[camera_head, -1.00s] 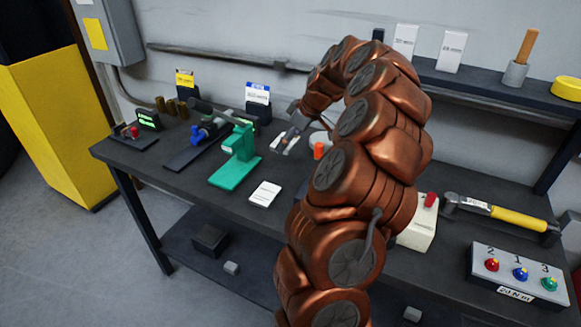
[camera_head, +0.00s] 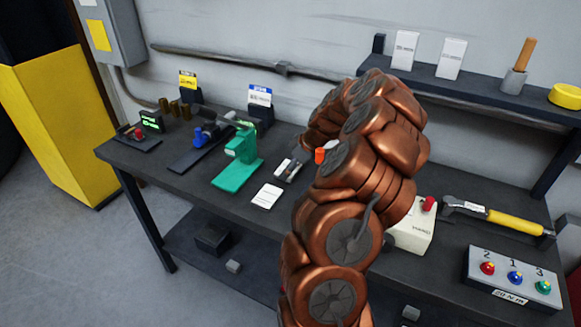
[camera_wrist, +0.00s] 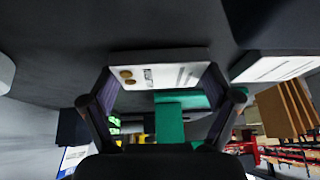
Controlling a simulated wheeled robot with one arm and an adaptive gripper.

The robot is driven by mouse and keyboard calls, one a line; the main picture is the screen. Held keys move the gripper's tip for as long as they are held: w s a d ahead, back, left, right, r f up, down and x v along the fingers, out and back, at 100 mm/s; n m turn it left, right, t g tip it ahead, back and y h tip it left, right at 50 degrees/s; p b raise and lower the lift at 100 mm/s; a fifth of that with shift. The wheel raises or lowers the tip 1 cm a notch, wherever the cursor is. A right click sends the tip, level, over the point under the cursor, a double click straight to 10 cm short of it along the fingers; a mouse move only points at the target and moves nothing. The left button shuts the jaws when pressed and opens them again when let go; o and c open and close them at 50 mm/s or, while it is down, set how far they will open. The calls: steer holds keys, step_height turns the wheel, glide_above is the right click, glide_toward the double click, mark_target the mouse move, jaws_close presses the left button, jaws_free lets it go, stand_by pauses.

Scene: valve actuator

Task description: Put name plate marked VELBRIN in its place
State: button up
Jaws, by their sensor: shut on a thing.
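In the wrist view my gripper (camera_wrist: 164,84) has its two dark fingers either side of a pale plate (camera_wrist: 172,75) and is shut on it. The plate has small dark lettering, too small to read, and two brass-coloured round spots at its left end. I cannot confirm the name VELBRIN. In the head view my copper-coloured arm hides most of the gripper. A small pale and dark piece (camera_head: 287,170) shows beside the arm's end, just right of the green stand (camera_head: 238,165). The plate's place cannot be made out.
A torque wrench (camera_head: 495,214) and button box (camera_head: 514,276) are at right.

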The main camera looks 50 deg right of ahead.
steer(key=shift+f, duration=0.15)
steer(key=o, duration=1.1)
steer(key=shift+r, duration=0.2)
steer(key=b+v, duration=0.3)
steer(key=v, duration=0.9)
